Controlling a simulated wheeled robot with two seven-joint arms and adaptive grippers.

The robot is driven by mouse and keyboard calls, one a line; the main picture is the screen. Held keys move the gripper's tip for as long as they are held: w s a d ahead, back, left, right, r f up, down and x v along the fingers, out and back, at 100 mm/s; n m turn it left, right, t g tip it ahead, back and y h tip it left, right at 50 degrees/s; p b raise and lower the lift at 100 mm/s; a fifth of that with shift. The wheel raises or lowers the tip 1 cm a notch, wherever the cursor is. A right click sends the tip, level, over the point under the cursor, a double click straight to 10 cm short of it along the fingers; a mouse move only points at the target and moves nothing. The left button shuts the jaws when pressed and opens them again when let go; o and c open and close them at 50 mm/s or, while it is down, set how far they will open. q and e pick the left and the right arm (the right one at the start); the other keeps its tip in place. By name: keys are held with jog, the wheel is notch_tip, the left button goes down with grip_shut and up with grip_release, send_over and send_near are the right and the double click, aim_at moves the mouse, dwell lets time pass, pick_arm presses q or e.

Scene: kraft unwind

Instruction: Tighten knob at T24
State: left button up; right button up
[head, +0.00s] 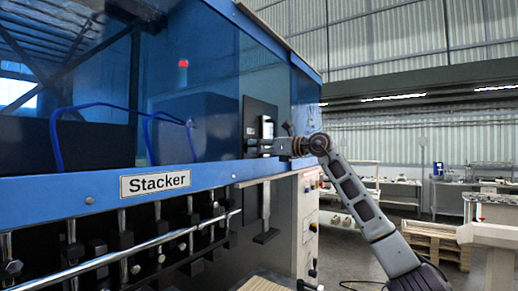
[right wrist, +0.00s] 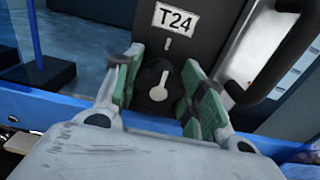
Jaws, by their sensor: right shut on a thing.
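The knob (right wrist: 158,88) is black with a pale pointer mark, on a dark panel under the T24 label (right wrist: 176,19) in the right wrist view. The mark's narrow end points up, slightly right, toward a short white tick (right wrist: 166,44) on the panel. My right gripper (right wrist: 158,82) is shut on the knob, with its green pads at either side. In the head view my right gripper (head: 258,147) reaches from the right to the dark panel (head: 261,112) on the blue machine. The knob cannot be made out there. My left gripper is not in view.
A black handle (right wrist: 288,55) stands right of the knob. The blue Stacker machine (head: 80,187) fills the left, with a metal rail (head: 150,242) and several clamps below. A pallet stack (head: 436,242) and benches stand at the far right beyond open floor.

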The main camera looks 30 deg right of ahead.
jog(key=o, duration=1.1)
jog(key=shift+s, duration=0.1)
jog(key=shift+v, duration=6)
jog(key=shift+d, duration=0.1)
